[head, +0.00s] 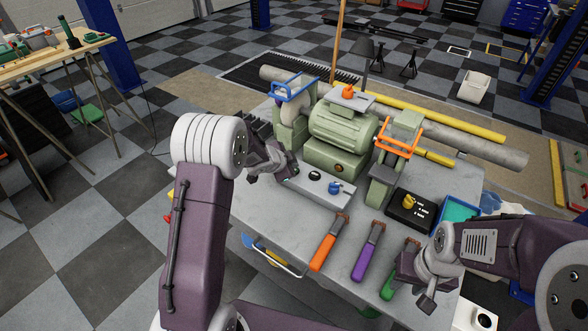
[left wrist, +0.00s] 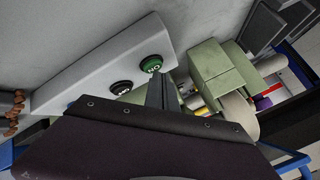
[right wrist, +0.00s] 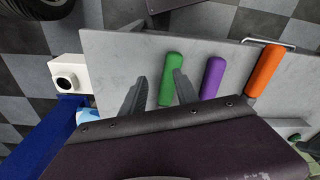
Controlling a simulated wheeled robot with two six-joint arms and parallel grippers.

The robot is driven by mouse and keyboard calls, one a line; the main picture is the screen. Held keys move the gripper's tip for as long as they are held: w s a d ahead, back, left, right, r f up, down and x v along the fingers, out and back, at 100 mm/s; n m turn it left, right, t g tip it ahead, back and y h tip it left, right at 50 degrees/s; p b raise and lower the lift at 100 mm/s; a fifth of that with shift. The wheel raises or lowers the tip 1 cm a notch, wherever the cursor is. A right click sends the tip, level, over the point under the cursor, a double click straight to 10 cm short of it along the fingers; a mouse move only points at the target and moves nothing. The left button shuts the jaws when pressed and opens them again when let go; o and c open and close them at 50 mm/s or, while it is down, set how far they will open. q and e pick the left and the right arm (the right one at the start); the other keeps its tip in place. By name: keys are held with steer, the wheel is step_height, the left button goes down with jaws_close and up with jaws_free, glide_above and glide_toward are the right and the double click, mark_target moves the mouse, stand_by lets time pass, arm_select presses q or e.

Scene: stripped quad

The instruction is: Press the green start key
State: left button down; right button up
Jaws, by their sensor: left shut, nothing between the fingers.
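The green start key (left wrist: 150,64) is a round green button on a pale control panel (left wrist: 75,90), beside a black key (left wrist: 121,87). In the left wrist view, my left gripper (left wrist: 157,78) is shut and empty, its fingertips right at the near edge of the green key; I cannot tell whether they touch it. In the head view, my left gripper (head: 282,170) is over the panel's left end and hides the green key; the black key (head: 315,176) shows. My right gripper (right wrist: 158,82) is open and empty above the table's front right, near a green-handled tool (right wrist: 170,78).
A green motor machine (head: 340,128) stands behind the panel. Orange (head: 323,252) and purple (head: 363,265) handled tools lie in front.

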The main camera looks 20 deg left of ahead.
arm_select(q)
steer(key=shift+f, duration=0.4)
arm_select(e)
steer(key=shift+f, duration=0.3)
arm_select(q)
steer(key=shift+r+p, duration=0.4)
steer(key=shift+r, duration=0.1)
arm_select(e)
steer(key=shift+r, duration=0.55)
